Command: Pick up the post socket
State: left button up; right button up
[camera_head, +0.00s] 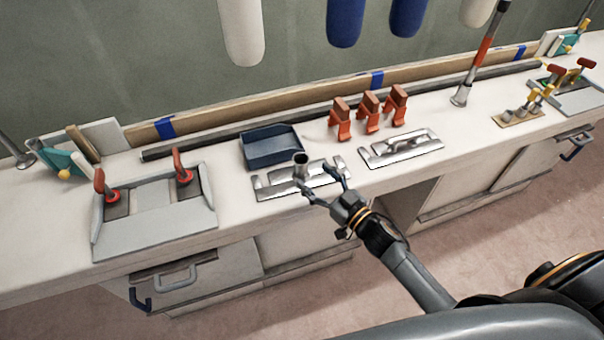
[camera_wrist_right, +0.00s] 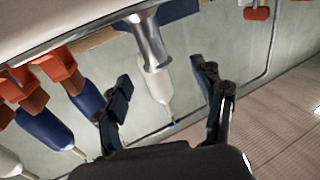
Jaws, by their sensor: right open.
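The post socket (camera_head: 301,167) is a short, shiny metal tube with a dark open top. It stands upright at the metal plate (camera_head: 262,190) on the white counter. My right gripper (camera_head: 318,178) is open in front of it, with its fingers pointing towards the socket and apart on either side. In the right wrist view the metal socket (camera_wrist_right: 148,42) shows beyond the open gripper (camera_wrist_right: 163,78), roughly between the fingertips. I cannot tell whether either finger touches it. My left gripper is out of view.
A dark blue tray (camera_head: 272,148) sits just behind the socket. Several orange clamps (camera_head: 368,112) and a second metal plate (camera_head: 400,148) are to the right. A grey panel with red-handled clamps (camera_head: 155,225) lies to the left. White and blue fenders (camera_head: 346,20) hang behind.

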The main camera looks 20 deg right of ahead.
aim_at(307, 165)
jog(key=shift+w+a, duration=0.15)
jog(key=shift+w, duration=0.45)
jog(key=shift+w+a, duration=0.15)
jog(key=shift+w, duration=0.3)
jog(key=x, duration=0.4)
jog(key=shift+w, duration=0.45)
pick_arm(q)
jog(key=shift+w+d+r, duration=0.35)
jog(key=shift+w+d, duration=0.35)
pick_arm(e)
jog(key=shift+c, duration=0.8)
grip_shut()
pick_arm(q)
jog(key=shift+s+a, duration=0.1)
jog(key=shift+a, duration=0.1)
pick_arm(e)
jog(key=shift+r, duration=0.15)
